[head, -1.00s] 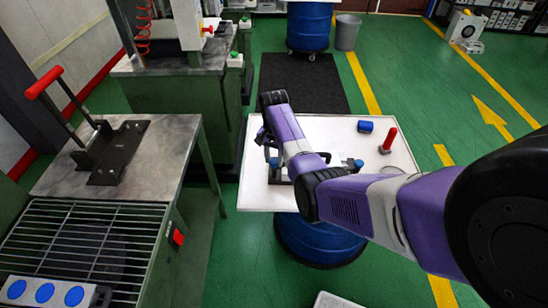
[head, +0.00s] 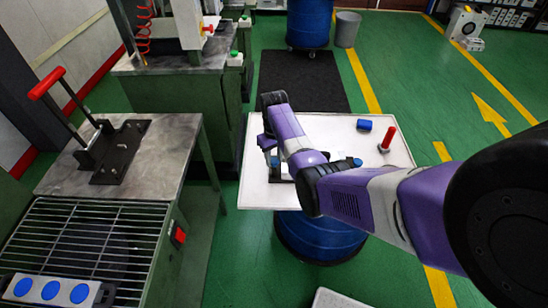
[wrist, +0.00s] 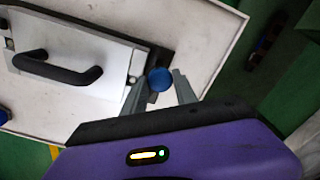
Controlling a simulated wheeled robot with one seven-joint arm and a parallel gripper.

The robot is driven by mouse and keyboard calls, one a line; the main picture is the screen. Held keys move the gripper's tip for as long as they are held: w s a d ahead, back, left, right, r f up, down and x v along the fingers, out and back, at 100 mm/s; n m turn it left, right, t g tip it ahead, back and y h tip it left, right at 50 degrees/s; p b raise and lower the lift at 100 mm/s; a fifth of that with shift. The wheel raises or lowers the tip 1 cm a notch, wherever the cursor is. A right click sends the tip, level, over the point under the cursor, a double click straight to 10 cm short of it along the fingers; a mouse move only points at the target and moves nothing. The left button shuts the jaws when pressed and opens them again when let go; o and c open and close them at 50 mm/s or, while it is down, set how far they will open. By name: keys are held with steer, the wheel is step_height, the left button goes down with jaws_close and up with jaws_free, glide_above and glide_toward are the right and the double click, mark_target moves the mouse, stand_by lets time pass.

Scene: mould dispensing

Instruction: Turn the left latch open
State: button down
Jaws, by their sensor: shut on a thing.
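The mould is a flat silver-grey block on the white table (head: 258,190), with a black handle (wrist: 62,68) in the wrist view. In the head view my arm covers most of it. The left latch has a round blue knob (wrist: 159,79) at the mould's edge; in the head view it shows small and blue (head: 274,161). My gripper (wrist: 158,84) has its two grey fingers on either side of this knob and is shut on it. Another blue knob (head: 357,162) shows right of my forearm. How far the latch is turned is hard to tell.
A blue cylinder (head: 364,125) and a red-handled tool (head: 387,140) stand on the table's right part. A blue drum (head: 315,240) is under it. A metal bench (head: 150,165) with a red-handled lever (head: 48,82) stands left, across a gap.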

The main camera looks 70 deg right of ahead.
mark_target(274, 160)
steer(key=shift+n, duration=1.2)
steer(key=c, duration=1)
jaws_free()
steer(key=shift+o, duration=0.2)
steer(key=shift+r+b, duration=0.55)
steer(key=shift+r, duration=3.4)
